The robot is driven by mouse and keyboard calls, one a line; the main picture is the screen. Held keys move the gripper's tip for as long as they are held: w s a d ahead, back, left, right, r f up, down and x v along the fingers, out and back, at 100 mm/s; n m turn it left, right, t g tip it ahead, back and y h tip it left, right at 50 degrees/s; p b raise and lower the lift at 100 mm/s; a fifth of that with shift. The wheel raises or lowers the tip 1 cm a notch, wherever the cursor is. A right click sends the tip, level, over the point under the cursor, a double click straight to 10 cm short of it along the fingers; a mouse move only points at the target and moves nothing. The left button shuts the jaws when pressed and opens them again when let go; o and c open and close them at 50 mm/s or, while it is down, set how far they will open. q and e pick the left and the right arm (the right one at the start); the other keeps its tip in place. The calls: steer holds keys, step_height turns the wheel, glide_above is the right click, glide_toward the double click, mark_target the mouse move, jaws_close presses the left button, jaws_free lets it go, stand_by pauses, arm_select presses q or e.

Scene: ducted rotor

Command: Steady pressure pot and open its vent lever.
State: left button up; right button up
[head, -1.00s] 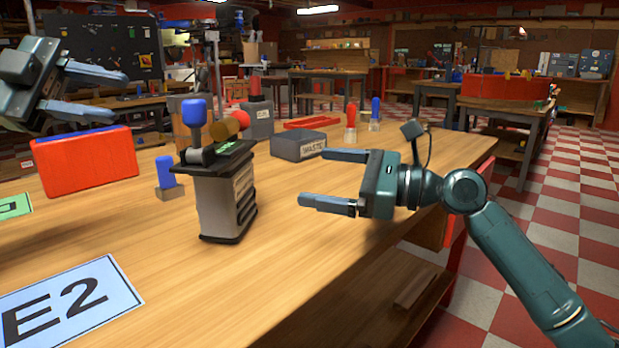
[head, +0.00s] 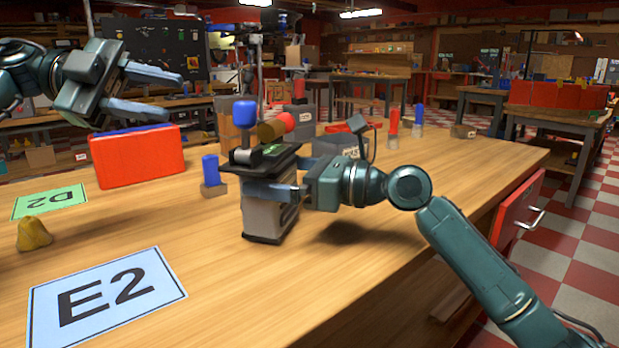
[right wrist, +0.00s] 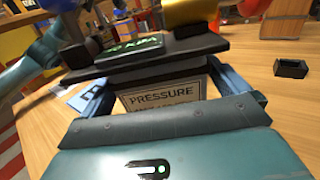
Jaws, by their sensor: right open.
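The pressure pot (head: 265,220) is a grey box with a dark lid standing upright on the bench. A blue-knobbed lever (head: 244,114) rises from its lid, beside a brass cylinder with a red end (head: 274,129). In the right wrist view its label (right wrist: 163,98) reads PRESSURE. My left gripper (head: 172,94) is open and empty, raised at upper left, apart from the pot.
A red bin (head: 137,158) and a small blue-topped piece (head: 211,175) stand left of the pot. A grey box (head: 335,144) is behind it. An E2 card (head: 105,300), a D2 card (head: 50,202) and a yellow lump (head: 33,234) lie at left. The bench front is clear.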

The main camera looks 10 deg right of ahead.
steer(key=shift+x, duration=0.85)
steer(key=c, duration=1.1)
